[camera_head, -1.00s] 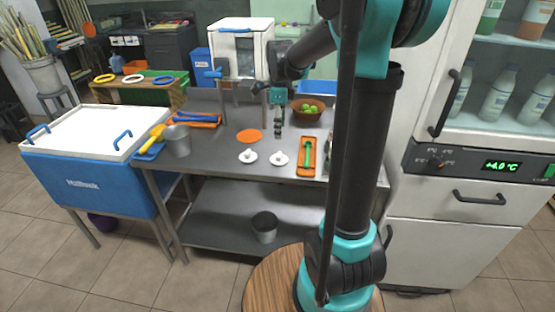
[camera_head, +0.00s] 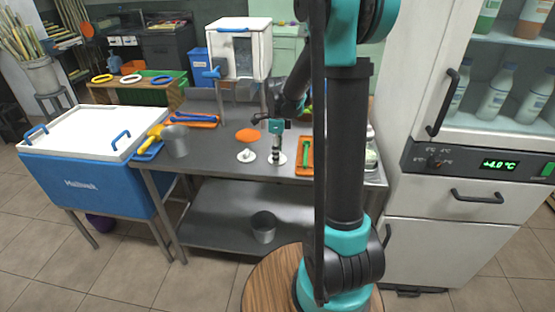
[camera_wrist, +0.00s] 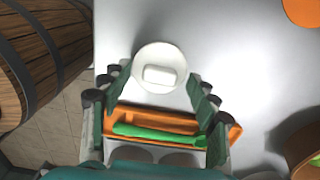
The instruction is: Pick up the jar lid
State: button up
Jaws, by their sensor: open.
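Two white round lids with raised knobs lie on the steel table in the head view. The left lid (camera_head: 246,156) is clear of my gripper. The right lid (camera_head: 277,160) is directly below my gripper (camera_head: 276,142), which points down and partly covers it. In the wrist view, one white lid (camera_wrist: 159,54) with a block-like knob lies at the fingertips. My gripper (camera_wrist: 160,76) is open there, one finger on each side of the lid. I cannot tell how high the fingertips are above the table.
An orange tray (camera_head: 298,167) with a green tool (camera_head: 307,153) lies right of the lids. An orange disc (camera_head: 247,135) lies behind them. A metal cup (camera_head: 175,142) stands at the table's left. A wooden barrel (camera_wrist: 45,50) shows beside the table edge in the wrist view.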

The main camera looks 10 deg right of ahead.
jog(key=shift+c, duration=0.3)
jog(key=c, duration=0.9)
jog(key=shift+r, duration=0.15)
